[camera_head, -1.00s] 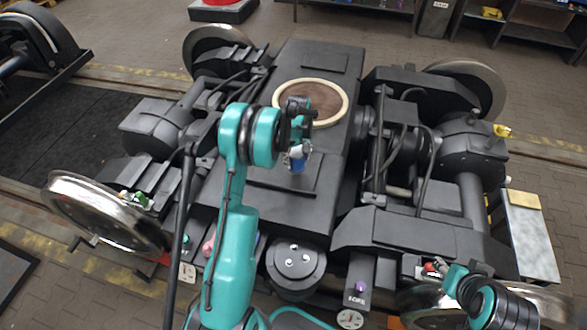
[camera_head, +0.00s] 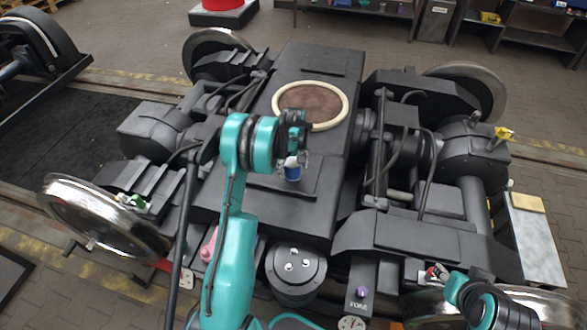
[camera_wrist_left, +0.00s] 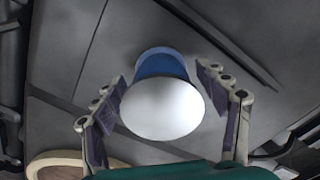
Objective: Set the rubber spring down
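A small blue cylinder with a pale round top (camera_head: 292,169), which I take to be the rubber spring, appears to stand upright on the flat dark plate (camera_head: 262,180) of the bogie frame. My left gripper (camera_head: 293,158) is right above and around it. In the left wrist view the pale top (camera_wrist_left: 163,108) and blue side (camera_wrist_left: 161,63) sit between the two fingers (camera_wrist_left: 162,95). The fingers look spread, with a gap beside the blue side. The underside of the spring is hidden. My right arm shows at the lower right, its fingers not clear.
A cream ring with a brown centre (camera_head: 311,104) lies just behind the spring on the frame. Dark hoses (camera_head: 430,175) and axle housings stand to the right. A round black unit (camera_head: 296,272) is in front. The plate around the spring is clear.

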